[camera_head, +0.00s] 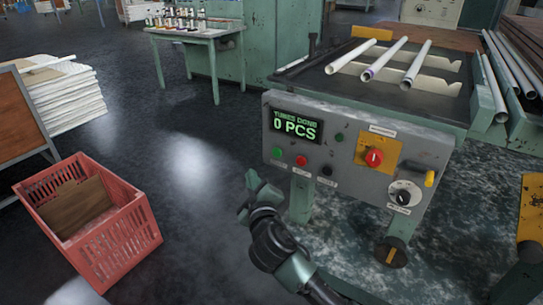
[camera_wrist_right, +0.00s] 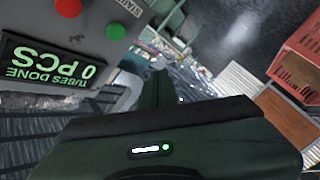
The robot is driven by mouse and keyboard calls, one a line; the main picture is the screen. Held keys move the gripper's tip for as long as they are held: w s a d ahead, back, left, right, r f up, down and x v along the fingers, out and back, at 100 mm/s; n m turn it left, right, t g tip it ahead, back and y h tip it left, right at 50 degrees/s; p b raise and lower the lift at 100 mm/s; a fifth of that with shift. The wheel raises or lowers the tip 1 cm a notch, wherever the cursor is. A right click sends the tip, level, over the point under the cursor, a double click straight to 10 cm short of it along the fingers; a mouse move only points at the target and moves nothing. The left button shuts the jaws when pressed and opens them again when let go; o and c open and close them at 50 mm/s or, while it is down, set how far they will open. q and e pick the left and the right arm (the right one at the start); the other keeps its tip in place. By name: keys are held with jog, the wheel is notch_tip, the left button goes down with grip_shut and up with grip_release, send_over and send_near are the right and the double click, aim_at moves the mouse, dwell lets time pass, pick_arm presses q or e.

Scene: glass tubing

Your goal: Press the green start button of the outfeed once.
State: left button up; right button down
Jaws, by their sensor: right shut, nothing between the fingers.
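The grey outfeed control panel (camera_head: 240,110) carries a green button (camera_head: 277,153) at its lower left, with a red button (camera_head: 301,160) to the right of it. The green button also shows in the right wrist view (camera_wrist_right: 115,31), near the red button (camera_wrist_right: 68,7). My right gripper (camera_head: 252,180) is shut and empty, below and a little left of the green button in the head view. In the right wrist view its closed fingers (camera_wrist_right: 158,88) look apart from the button. The panel display (camera_head: 297,126) reads "TUBES DONE 0 PCS". My left gripper is out of view.
A black button (camera_head: 327,171), a red knob on a yellow plate (camera_head: 374,158) and a rotary switch (camera_head: 404,195) share the panel. Several white tubes (camera_head: 385,60) lie on the outfeed behind. A red crate (camera_head: 125,245) stands on the floor at left. Floor between is clear.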

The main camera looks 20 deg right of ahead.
aim_at(277, 152)
jog(key=shift+d, duration=0.1)
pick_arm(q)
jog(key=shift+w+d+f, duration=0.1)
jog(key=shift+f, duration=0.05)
pick_arm(e)
jog(key=w+d, duration=0.5)
jog(key=d, duration=0.1)
jog(key=shift+w+d, duration=0.25)
jog(key=shift+d, duration=0.15)
dwell(1.8)
jog(key=shift+w+d, duration=0.2)
jog(key=shift+d, duration=0.1)
